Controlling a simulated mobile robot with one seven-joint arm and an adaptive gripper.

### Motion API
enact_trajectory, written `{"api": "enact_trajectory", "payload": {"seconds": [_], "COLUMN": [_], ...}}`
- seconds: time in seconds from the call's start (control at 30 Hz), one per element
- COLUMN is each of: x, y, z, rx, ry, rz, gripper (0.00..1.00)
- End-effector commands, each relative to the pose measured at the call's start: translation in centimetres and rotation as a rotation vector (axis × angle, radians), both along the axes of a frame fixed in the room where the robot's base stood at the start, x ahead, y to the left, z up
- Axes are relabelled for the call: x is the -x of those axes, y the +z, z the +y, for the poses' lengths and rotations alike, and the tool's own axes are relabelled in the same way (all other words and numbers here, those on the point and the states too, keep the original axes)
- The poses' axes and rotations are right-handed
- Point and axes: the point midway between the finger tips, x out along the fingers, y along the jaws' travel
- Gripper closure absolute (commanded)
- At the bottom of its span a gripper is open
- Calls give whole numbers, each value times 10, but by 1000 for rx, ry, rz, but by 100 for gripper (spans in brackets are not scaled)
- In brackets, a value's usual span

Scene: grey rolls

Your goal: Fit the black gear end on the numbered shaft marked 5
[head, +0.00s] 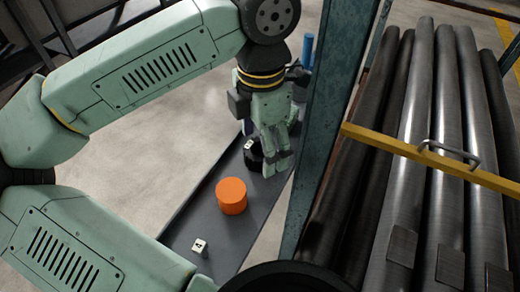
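My gripper (278,167) points down over the dark grey shelf strip (215,229). A black round piece (254,163), which looks like the gear end, is low beside the fingers and partly hidden by them. I cannot tell whether the fingers touch or hold it, or whether it sits on a shaft. A small white number block (249,144) stands right by it, and its digit is too small to read surely. Another white block (200,246), marked 4, is near the front of the strip. No bare shaft marked 5 is clearly visible.
An orange cylinder (231,196) stands on the strip in front of my gripper. A blue cylinder (308,50) shows behind it. A blue-green upright post (328,110) is close on the right. Beyond it lie long grey rolls (417,100) behind a yellow bar (400,145).

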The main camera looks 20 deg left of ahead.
Motion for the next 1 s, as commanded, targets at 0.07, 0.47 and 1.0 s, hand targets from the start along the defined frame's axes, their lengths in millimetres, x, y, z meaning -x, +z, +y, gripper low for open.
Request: {"api": "enact_trajectory", "payload": {"seconds": [0.07,0.47,1.0], "x": [0,0,0], "y": [-5,-6,-6], "z": [0,0,0], "rx": [1,0,0], "ry": [0,0,-1], "rz": [1,0,0], "gripper": [26,37,73]}}
